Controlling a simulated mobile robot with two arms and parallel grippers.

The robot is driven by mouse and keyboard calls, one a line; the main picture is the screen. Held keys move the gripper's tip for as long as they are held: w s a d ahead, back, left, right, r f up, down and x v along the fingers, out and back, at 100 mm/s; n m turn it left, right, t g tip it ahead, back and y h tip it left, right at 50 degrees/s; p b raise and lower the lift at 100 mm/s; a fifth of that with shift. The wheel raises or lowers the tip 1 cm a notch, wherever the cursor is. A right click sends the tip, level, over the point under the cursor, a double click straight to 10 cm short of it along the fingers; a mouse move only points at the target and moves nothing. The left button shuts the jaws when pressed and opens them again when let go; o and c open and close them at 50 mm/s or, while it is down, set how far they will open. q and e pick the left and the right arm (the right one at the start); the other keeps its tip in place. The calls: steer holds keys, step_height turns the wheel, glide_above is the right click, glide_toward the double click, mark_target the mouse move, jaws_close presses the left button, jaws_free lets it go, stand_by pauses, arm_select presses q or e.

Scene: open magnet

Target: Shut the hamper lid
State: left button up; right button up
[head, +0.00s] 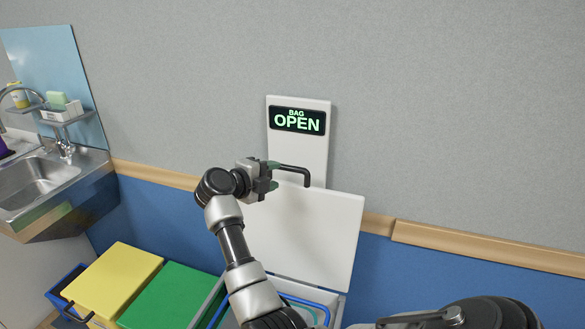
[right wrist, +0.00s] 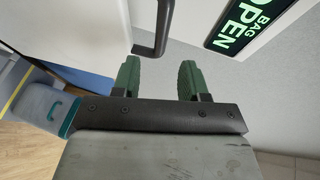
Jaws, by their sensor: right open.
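The hamper (head: 339,311) stands against the wall at the bottom of the head view, partly hidden by my arm. Its white lid (head: 325,235) is raised, nearly upright against the wall. A black bar handle (head: 296,169) is at the lid's top edge. My right gripper (head: 273,175) is open beside the handle's left end. In the right wrist view the handle (right wrist: 164,28) ends just beyond the open green fingertips (right wrist: 158,66), roughly in line with the gap between them. I cannot tell whether they touch. My left gripper is not in view.
A wall panel with a lit "BAG OPEN" sign (head: 297,121) is behind the lid. Yellow (head: 115,280) and green (head: 170,297) lidded bins stand left of the hamper. A sink (head: 45,180) is at far left. A wooden rail (head: 480,248) runs along the wall.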

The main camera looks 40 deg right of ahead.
mark_target(291, 170)
steer(key=p+x, duration=0.1)
steer(key=x, duration=0.7)
steer(key=shift+d+p, duration=0.25)
steer(key=shift+p, duration=0.1)
jaws_close()
